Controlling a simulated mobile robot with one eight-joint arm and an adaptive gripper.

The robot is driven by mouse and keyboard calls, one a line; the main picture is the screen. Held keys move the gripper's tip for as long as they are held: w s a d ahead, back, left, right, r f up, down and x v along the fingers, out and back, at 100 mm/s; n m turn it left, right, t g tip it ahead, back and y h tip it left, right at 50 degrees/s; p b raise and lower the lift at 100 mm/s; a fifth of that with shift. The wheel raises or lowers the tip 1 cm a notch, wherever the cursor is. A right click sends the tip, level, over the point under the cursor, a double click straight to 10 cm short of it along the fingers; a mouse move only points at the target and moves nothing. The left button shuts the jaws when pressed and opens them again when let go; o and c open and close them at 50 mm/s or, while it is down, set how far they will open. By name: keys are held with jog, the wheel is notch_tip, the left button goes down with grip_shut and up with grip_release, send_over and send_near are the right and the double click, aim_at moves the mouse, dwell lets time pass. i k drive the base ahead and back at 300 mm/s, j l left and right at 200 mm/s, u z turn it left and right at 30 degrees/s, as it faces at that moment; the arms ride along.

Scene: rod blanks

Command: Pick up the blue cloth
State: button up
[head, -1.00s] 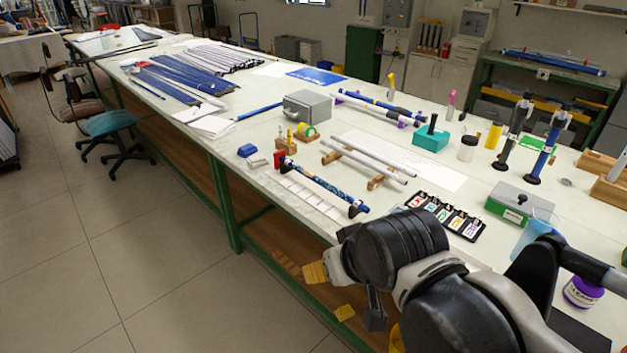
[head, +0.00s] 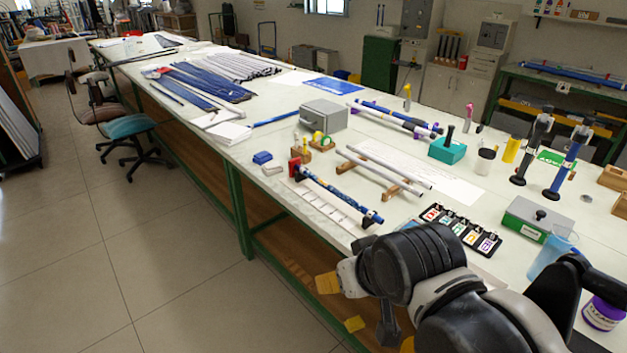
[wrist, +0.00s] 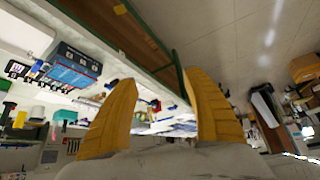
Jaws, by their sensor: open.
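A small blue folded piece (head: 262,157), which looks like the blue cloth, lies near the front edge of the long white bench in the head view, left of the red-ended rod stand. My gripper (head: 340,303) hangs low off the bench's front edge, well apart from it, with two yellow fingers spread. In the wrist view the gripper (wrist: 161,76) is open, with nothing between the fingers. I cannot clearly pick out the small blue piece in the wrist view.
A grey box (head: 323,115), a rod on a stand (head: 340,194), pale rods on wooden rests (head: 380,168) and a label rack (head: 460,229) crowd the bench. A purple-labelled tub (head: 603,313) stands at right. The floor (head: 170,270) is clear.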

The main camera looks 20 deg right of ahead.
aim_at(264, 157)
jog(key=i+j+z, duration=0.15)
jog(key=i, duration=0.25)
jog(key=i+j+z, duration=0.15)
jog(key=i+j, duration=0.2)
jog(key=i+j+z, duration=0.1)
jog(key=i+j, duration=0.25)
jog(key=i+j+z, duration=0.15)
jog(key=i+j, duration=0.2)
jog(key=i+j+z, duration=0.15)
jog(key=i+j, duration=0.15)
jog(key=j, duration=0.25)
jog(key=i+j+z, duration=0.15)
jog(key=i+j, duration=0.15)
jog(key=j, duration=0.15)
jog(key=i+j+z, duration=0.15)
jog(key=i+j, duration=0.15)
jog(key=j, duration=0.2)
jog(key=i+j+z, duration=0.1)
jog(key=i+j, duration=0.15)
jog(key=j, duration=0.25)
